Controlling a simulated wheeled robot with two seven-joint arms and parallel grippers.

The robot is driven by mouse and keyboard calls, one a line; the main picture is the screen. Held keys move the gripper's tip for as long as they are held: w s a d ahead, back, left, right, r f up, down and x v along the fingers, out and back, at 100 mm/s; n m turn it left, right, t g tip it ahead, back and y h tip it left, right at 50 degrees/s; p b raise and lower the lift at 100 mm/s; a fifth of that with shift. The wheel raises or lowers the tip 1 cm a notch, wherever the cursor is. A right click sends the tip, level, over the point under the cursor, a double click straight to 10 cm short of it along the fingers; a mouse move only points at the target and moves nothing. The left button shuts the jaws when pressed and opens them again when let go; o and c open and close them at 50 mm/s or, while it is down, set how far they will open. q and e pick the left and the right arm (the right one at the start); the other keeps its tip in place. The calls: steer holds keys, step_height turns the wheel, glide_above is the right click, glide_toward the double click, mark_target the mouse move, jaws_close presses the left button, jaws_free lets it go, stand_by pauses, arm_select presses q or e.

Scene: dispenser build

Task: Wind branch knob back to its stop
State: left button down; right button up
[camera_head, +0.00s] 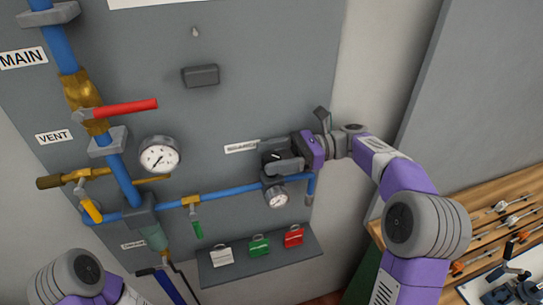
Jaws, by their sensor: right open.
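The branch knob (273,155) is a dark grey part on the grey panel, just right of the partly covered branch label (243,147). My right gripper (283,165) comes in from the right and is open at the knob. Its grey fingers overlap the knob and hide part of it, so I cannot tell whether they touch it. A small round gauge (277,198) sits just below, at the right end of the blue pipe (232,192). Only upper links of my left arm show at the lower left; its gripper is out of view.
At the left are a red-handled main valve (125,108), a larger gauge (160,156) and a yellow-handled vent valve (91,210). A green-handled valve (196,228) hangs mid-pipe. A shelf (262,262) below carries small coloured tags. A wooden rack (500,220) stands at right.

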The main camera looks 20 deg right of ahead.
steer(key=d+p, duration=0.1)
steer(key=d, duration=0.6)
steer(key=shift+w, duration=0.1)
